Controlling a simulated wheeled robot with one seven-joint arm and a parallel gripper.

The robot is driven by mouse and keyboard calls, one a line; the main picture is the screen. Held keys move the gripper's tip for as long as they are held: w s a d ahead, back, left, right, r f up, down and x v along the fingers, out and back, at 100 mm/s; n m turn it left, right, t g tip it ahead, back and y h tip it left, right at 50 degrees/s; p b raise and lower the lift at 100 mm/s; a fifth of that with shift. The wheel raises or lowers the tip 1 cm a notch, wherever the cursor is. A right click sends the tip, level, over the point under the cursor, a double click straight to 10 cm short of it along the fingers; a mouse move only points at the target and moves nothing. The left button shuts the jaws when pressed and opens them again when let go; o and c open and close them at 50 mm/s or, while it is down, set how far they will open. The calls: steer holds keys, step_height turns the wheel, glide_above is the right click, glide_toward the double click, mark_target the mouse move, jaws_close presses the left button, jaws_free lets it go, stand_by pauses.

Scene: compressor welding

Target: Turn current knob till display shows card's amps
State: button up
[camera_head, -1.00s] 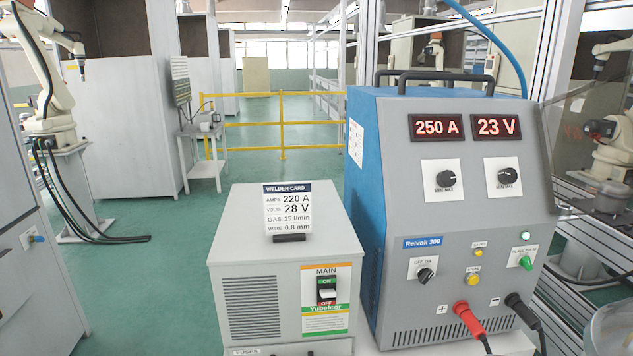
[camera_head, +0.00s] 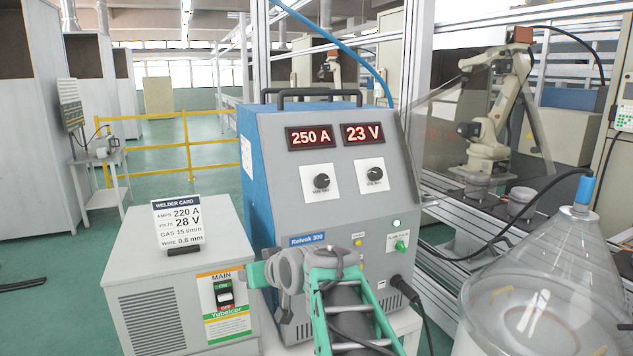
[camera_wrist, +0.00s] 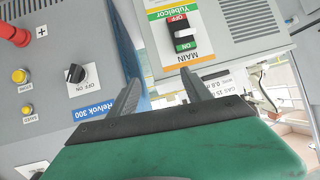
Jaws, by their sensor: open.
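The blue and grey welder (camera_head: 290,220) shows 250 A on its left display (camera_head: 310,137) and 23 V on its right display (camera_head: 363,135). The black current knob (camera_head: 321,182) sits below the amps display; a second knob (camera_head: 374,174) sits below the volts display. The welder card (camera_head: 178,220) reads 220 A, 28 V, and stands on the grey box. My gripper (camera_wrist: 160,88) is open and empty in the wrist view, in front of the gap between welder and box, below the current knob. In the head view my arm hides the welder's lower front.
The grey box carries a main switch (camera_head: 223,293); the wrist view shows an OFF/ON selector (camera_wrist: 77,73) and a red plug (camera_wrist: 14,34). A clear domed vessel (camera_head: 545,280) stands at right. A yellow rail (camera_head: 188,145) is behind.

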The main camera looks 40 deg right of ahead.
steer(key=w+d+r+m+t+h, duration=0.1)
steer(key=d+r+t+h, duration=0.1)
steer(key=d+r, duration=0.65)
steer(key=m+t+h, duration=0.1)
steer(key=t+h, duration=0.1)
steer(key=t, duration=0.1)
glide_toward(324, 180)
steer(key=w, duration=0.1)
steer(key=p+x, duration=0.2)
steer(key=x, duration=0.5)
steer(key=shift+d+p, duration=0.1)
steer(key=shift+p, duration=0.3)
steer(key=shift+w+d, duration=0.15)
steer(key=shift+w, duration=0.15)
jaws_close()
